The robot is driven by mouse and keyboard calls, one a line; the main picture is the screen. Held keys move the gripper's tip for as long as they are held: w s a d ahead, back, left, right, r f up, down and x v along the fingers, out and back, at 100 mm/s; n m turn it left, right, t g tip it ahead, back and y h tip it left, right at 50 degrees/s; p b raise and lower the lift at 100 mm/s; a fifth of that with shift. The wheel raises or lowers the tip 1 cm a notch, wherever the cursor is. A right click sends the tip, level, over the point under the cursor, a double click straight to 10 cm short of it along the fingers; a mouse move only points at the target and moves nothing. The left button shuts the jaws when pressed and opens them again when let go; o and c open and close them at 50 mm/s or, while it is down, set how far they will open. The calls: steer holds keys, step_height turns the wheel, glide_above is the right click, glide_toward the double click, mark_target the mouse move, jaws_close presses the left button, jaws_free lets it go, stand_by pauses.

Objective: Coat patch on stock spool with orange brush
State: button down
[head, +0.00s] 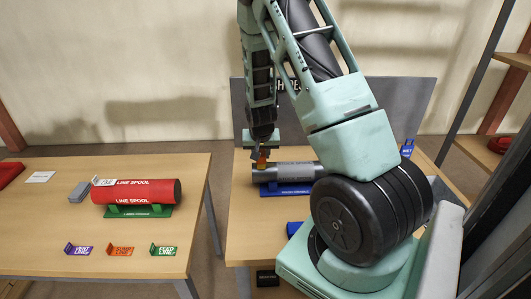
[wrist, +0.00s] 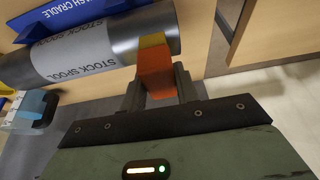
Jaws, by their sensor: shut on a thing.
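The stock spool (head: 286,178) is a grey cylinder lying on a blue cradle (head: 290,190) on the right table. In the wrist view the spool (wrist: 105,50) has a pale label reading STOCK SPOOL, and the blue cradle (wrist: 72,12) shows behind it. My gripper (wrist: 158,92) is shut on the orange brush (wrist: 155,72), whose yellow end lies against or just over the spool's edge near one end. I cannot tell whether it touches. In the head view my gripper (head: 262,148) is above the spool's left end. No separate patch can be made out.
A red line spool (head: 150,191) on a green cradle (head: 138,211) stands on the left table, with purple, orange and green tags (head: 121,251) at its front. A blue tag (head: 406,148) stands at the right table's back. A grey panel (head: 410,100) rises behind. A gap separates the tables.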

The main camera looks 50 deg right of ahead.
steer(key=shift+w+a, duration=0.15)
steer(key=shift+s+d+b, duration=0.4)
steer(key=shift+s+d, duration=0.5)
steer(key=shift+s, duration=0.15)
steer(key=shift+r, duration=0.15)
steer(key=shift+r+p, duration=0.75)
steer(key=shift+r, duration=0.2)
